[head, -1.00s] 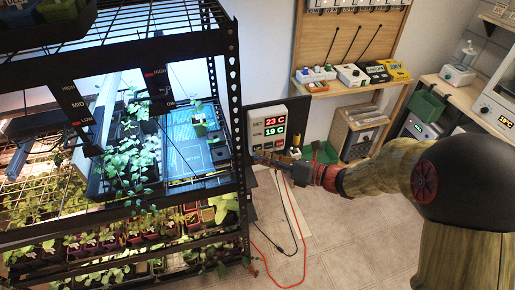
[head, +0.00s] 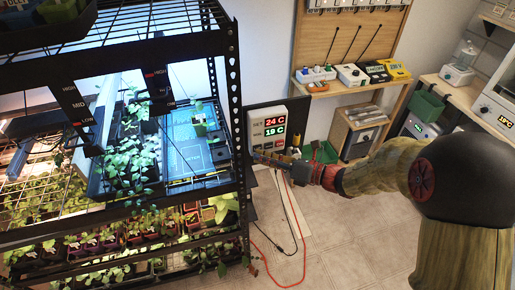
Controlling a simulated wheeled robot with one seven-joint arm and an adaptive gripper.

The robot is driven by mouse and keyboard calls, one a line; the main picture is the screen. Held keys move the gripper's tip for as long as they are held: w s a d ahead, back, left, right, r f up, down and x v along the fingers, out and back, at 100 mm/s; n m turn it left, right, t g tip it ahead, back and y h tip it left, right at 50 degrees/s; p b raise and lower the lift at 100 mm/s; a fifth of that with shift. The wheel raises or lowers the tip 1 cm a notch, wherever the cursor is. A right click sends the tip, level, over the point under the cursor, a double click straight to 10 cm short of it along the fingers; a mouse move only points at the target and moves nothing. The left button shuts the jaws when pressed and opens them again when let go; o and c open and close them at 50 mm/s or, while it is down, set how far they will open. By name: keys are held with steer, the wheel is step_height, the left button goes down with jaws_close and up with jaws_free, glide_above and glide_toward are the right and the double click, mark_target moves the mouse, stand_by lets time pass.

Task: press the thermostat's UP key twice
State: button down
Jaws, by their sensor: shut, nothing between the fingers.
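The thermostat (head: 268,121) is a pale box on a dark panel just right of the rack. Its display reads 24 C in red on the upper line and 19 C in green on the lower line. My gripper (head: 256,156) is shut and empty, its tips at the lower part of the thermostat, where the keys sit. The fingers hide part of the keys, and I cannot tell which key they face or whether they touch it.
The black metal seedling rack (head: 235,110) stands close on the left, its upright beside my fingertips. A red cable (head: 303,262) lies on the floor below. A wooden bench (head: 345,88) with small boxes stands at the back right.

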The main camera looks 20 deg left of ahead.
steer(key=shift+s+d, duration=0.3)
steer(key=shift+s, duration=0.2)
steer(key=shift+s+d+p, duration=0.3)
steer(key=shift+s+d, duration=0.15)
steer(key=shift+s, duration=0.25)
steer(key=shift+s+d+p, duration=0.25)
steer(key=shift+s+d, duration=0.2)
steer(key=shift+s, duration=0.3)
steer(key=shift+s+d+p, duration=0.3)
steer(key=shift+s+d, duration=0.15)
steer(key=shift+s, duration=0.25)
